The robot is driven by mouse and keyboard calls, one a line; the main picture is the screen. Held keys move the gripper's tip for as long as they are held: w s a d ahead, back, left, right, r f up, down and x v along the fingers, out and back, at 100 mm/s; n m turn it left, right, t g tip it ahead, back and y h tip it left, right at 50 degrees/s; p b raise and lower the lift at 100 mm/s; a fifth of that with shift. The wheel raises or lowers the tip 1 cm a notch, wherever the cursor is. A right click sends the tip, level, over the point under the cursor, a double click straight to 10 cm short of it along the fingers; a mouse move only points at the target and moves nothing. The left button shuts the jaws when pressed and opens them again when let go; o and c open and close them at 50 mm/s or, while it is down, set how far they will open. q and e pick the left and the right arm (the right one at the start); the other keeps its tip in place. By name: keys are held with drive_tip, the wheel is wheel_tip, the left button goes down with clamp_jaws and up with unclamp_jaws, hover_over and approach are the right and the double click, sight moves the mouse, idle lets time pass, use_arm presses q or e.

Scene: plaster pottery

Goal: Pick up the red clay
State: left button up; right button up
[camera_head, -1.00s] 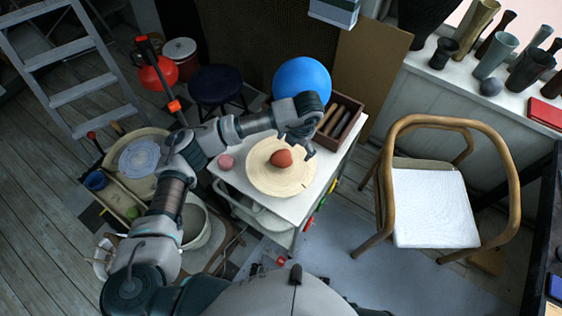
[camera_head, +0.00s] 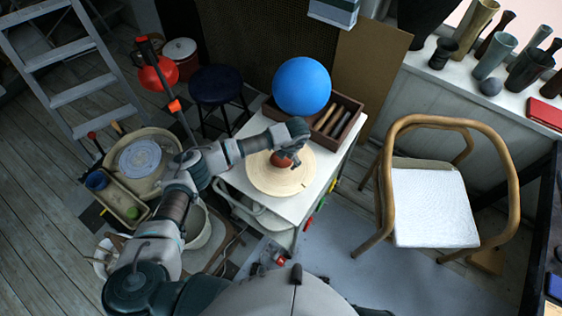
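The red clay (camera_head: 281,162) is a small reddish-brown lump on a round, pale wooden board (camera_head: 268,182). The board lies on a white cart (camera_head: 311,195). My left gripper (camera_head: 287,157) is right over the clay, with its fingers at the clay's upper edge and sides, and partly covers it. I cannot tell whether the fingers are closed on the clay or only around it. The clay appears to rest on the board. My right gripper is not in view.
A blue ball (camera_head: 302,86) and a wooden tool box (camera_head: 340,119) sit at the cart's back, close behind my gripper. A wooden chair (camera_head: 398,190) stands to the right. A stool (camera_head: 216,85) and a ladder (camera_head: 80,92) stand to the left.

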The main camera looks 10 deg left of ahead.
use_arm(q)
drive_tip(key=shift+x, duration=1.15)
drive_tip(key=c, duration=1.6)
drive_tip(key=shift+r, duration=0.1)
drive_tip(key=shift+c, duration=0.5)
drive_tip(key=shift+w, duration=0.1)
